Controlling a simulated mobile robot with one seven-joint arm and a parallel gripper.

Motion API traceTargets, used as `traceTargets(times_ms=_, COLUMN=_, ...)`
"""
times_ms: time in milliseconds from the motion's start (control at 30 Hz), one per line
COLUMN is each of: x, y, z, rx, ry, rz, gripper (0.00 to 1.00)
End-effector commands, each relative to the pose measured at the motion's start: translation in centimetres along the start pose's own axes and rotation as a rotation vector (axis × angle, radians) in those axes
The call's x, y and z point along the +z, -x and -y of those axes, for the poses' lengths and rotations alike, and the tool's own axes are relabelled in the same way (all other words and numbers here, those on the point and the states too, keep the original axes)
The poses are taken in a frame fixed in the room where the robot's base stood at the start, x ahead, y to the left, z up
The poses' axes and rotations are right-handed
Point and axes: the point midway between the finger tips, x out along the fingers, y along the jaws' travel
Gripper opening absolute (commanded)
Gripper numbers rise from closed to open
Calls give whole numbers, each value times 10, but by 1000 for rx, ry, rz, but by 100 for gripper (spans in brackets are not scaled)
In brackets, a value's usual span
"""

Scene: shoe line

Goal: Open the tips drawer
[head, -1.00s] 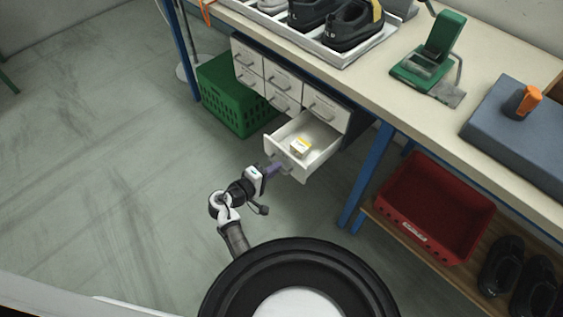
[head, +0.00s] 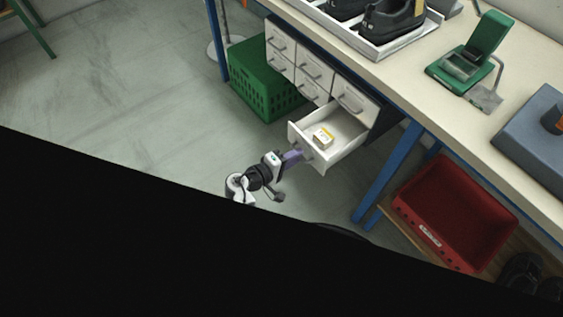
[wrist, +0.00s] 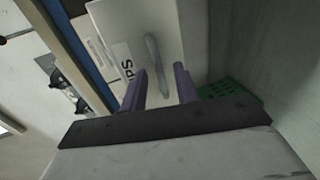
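The tips drawer (head: 328,163) is the bottom right one of a white drawer unit and stands pulled out. A small white and yellow box (head: 323,137) lies inside it. In the wrist view its white front (wrist: 115,20) shows part of a label reading "PS" and a grey bar handle (wrist: 154,52). My gripper (wrist: 159,70) is in front of the handle, its two purple fingers apart with the handle's near end between or just beyond their tips. Contact cannot be told. In the head view my gripper (head: 297,157) is at the drawer front.
The other drawers (head: 313,70) are shut under the workbench (head: 405,70). A green crate (head: 262,85) stands on the floor behind. A blue table leg (head: 385,170) and a red crate (head: 455,215) are to the right. Black covers the lower head view.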

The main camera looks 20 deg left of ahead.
Motion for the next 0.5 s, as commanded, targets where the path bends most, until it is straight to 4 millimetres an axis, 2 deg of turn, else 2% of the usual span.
traceTargets(times_ms=167, x=0, y=30, z=2, rx=-1, ry=0, rz=-5, gripper=30)
traceTargets(times_ms=500, x=0, y=104, z=2, rx=-1, ry=-1, rz=-4, gripper=30)
